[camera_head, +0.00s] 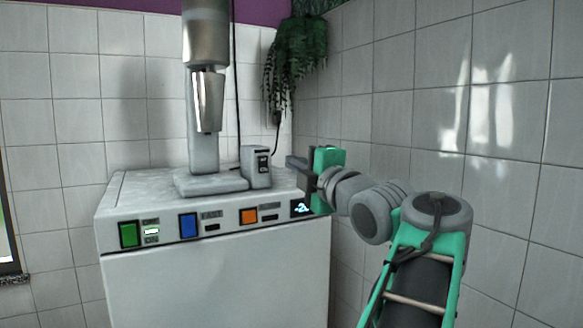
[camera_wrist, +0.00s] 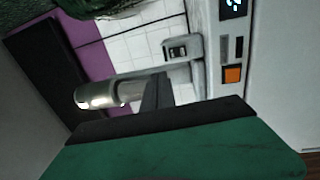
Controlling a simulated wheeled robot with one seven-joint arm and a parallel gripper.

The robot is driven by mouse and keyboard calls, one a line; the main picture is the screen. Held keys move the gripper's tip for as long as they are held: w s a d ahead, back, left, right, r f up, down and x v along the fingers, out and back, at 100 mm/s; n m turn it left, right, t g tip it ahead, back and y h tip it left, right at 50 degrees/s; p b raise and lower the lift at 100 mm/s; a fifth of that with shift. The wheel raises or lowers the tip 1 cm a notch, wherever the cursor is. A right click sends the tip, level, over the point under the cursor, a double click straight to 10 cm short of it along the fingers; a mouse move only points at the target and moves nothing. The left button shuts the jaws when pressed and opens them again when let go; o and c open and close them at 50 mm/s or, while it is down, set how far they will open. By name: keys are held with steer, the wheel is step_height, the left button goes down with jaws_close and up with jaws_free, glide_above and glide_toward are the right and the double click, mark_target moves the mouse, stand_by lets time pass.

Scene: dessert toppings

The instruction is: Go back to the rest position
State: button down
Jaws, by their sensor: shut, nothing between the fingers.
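My gripper (camera_head: 291,163) is shut and empty in the head view. It points left, close to the right end of the white machine's top and just right of the small grey switch box (camera_head: 256,167). In the wrist view my gripper's dark fingers (camera_wrist: 156,93) are together with nothing between them. I cannot tell whether the fingertips touch the machine.
A mixer (camera_head: 207,105) with a metal cup stands on the white machine (camera_head: 215,285). Green (camera_head: 129,234), blue (camera_head: 188,225) and orange (camera_head: 248,216) buttons line its front. A plant (camera_head: 297,50) hangs in the corner. The tiled wall (camera_head: 480,120) rises behind my arm.

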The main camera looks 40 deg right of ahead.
steer(key=w+a+f+m+g+y+p, duration=0.1)
steer(key=w+a+f+m+g, duration=0.2)
steer(key=f, duration=0.4)
steer(key=w+a+f+m+g+y+p, duration=0.1)
steer(key=w+a+f+m+p, duration=0.15)
steer(key=w+a+f, duration=0.3)
steer(key=a+f+m+g+y, duration=0.2)
steer(key=a+f+m+g, duration=0.2)
steer(key=a+f, duration=0.7)
steer(key=s+a+f+m+g+p, duration=0.1)
steer(key=s+a+f+m+g, duration=0.1)
steer(key=s+a+f, duration=0.3)
steer(key=s+a+f+m+g+y+p, duration=0.1)
steer(key=s+a+f+m+g, duration=0.2)
steer(key=s+f, duration=0.8)
steer(key=a+f+g, duration=0.2)
steer(key=a+f, duration=0.1)
steer(key=shift+a+f+g+p, duration=0.2)
steer(key=shift+a+g+p, duration=0.1)
steer(key=shift+p, duration=0.05)
